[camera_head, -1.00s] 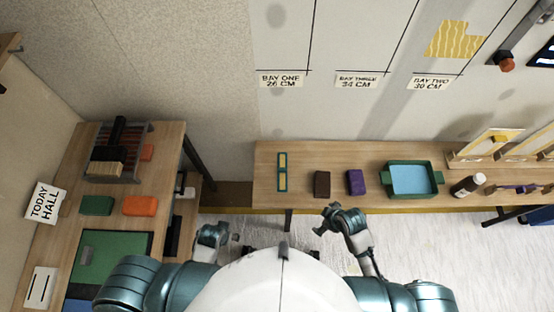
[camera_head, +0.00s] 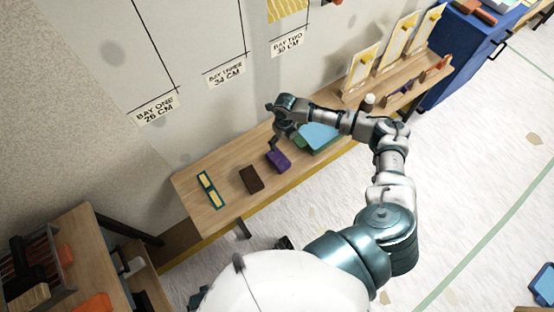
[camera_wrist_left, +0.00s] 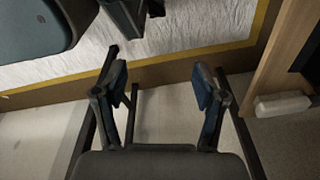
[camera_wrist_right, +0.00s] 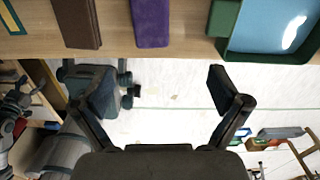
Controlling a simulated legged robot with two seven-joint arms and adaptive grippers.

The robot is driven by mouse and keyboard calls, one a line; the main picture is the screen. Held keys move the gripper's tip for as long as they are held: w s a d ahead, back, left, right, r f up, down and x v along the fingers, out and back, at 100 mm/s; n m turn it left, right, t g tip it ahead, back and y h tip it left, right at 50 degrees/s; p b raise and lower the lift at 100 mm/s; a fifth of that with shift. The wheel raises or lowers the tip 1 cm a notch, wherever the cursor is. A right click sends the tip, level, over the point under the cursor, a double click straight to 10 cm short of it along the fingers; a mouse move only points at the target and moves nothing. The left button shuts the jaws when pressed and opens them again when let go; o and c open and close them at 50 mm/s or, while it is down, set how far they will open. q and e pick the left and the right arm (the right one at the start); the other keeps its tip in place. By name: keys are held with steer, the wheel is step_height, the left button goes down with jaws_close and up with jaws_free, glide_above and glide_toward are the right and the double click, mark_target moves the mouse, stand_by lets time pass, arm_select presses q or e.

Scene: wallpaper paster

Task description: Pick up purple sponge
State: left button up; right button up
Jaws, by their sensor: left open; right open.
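The purple sponge (camera_head: 277,160) lies on the wooden bench, between a dark brown block (camera_head: 251,179) and a green tray with a blue inside. In the right wrist view the sponge (camera_wrist_right: 151,22) is at the top, ahead of and between the spread fingertips of my right gripper (camera_wrist_right: 163,88).
The bench (camera_head: 221,160) runs along the wall. The tray (camera_head: 320,138) is partly hidden by my right arm. A second table (camera_head: 90,240) stands at lower left.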

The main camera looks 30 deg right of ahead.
steer(key=b, duration=0.1)
glide_above(280, 158)
steer(key=f, duration=0.7)
steer(key=shift+s+a+f, duration=0.3)
steer(key=shift+a+f, duration=0.1)
steer(key=f, duration=0.1)
steer(key=d+f, duration=0.1)
steer(key=f, duration=0.1)
steer(key=shift+w+d+f+b, duration=0.1)
steer(key=shift+d+f+b, duration=0.15)
steer(key=shift+f+b, duration=0.1)
steer(key=f, duration=0.2)
steer(key=a+f, duration=0.1)
steer(key=shift+w+f+b, duration=0.2)
steer(key=shift+f+b, duration=0.15)
steer(key=shift+a+f, duration=0.15)
steer(key=shift+a, duration=0.3)
steer(key=shift+d, duration=0.45)
steer(key=c, duration=0.9)
arm_select(q)
steer(key=w+r, duration=0.3)
steer(key=r, duration=0.2)
steer(key=shift+w+r, duration=0.25)
steer(key=shift+r, duration=0.05)
arm_select(e)
steer(key=shift+d+f, duration=0.1)
steer(key=shift+d, duration=0.1)
steer(key=shift+c, duration=1.2)
